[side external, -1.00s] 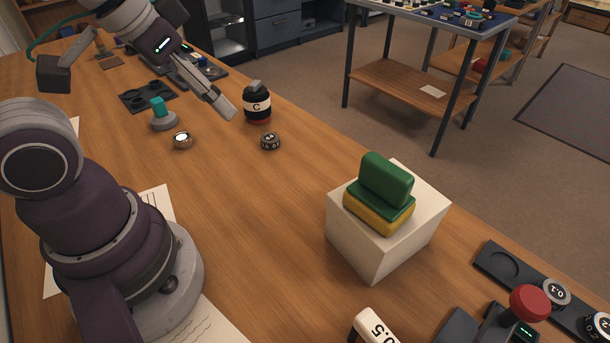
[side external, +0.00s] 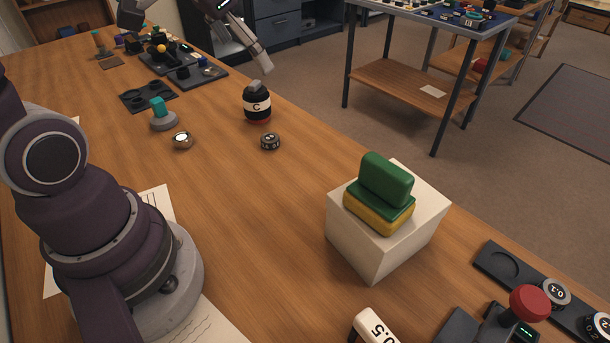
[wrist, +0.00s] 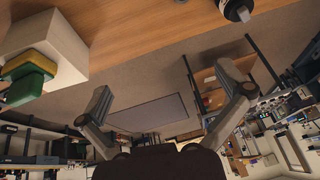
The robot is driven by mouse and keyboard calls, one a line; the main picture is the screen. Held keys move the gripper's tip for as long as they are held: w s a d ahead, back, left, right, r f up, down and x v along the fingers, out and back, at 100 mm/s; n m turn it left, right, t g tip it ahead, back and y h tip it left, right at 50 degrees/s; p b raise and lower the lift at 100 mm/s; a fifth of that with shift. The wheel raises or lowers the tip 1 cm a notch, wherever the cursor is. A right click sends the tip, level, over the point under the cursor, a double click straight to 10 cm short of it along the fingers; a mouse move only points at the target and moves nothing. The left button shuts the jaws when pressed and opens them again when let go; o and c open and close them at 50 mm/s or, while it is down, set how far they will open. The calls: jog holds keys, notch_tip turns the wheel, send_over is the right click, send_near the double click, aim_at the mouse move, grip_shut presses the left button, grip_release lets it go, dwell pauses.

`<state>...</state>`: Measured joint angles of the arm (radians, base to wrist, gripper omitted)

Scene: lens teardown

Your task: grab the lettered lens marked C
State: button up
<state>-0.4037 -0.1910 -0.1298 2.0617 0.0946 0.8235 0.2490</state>
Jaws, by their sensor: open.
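The lens marked C (side external: 257,105) stands upright on the wooden table near its far edge. It is a black cylinder with a white band bearing the letter C, a grey top and a reddish base. In the wrist view, a dark object with a white part, apparently this lens (wrist: 236,10), is cut off at the top right. My gripper (side external: 263,66) is above and beyond the lens, apart from it. In the wrist view my gripper (wrist: 168,95) has its two fingers spread wide with nothing between them.
A small dark marked disc (side external: 270,142) and a brass-rimmed ring (side external: 182,140) lie nearby. A teal-topped grey piece (side external: 163,118) and black trays (side external: 148,95) stand to the left. A white block (side external: 375,245) carries green and yellow pieces.

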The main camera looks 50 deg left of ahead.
jog(key=w+a+f, duration=0.3)
jog(key=w+a, duration=0.2)
jog(key=a, duration=0.3)
jog(key=t, duration=0.2)
send_near(255, 92)
jog(key=w+a, duration=0.2)
jog(key=a, duration=0.1)
jog(key=shift+n+h, duration=0.4)
jog(key=x, duration=0.6)
jog(key=s+x, duration=0.1)
jog(key=x, duration=0.3)
jog(key=shift+d+f, duration=0.4)
jog(key=shift+f, duration=0.1)
jog(key=c, duration=1.3)
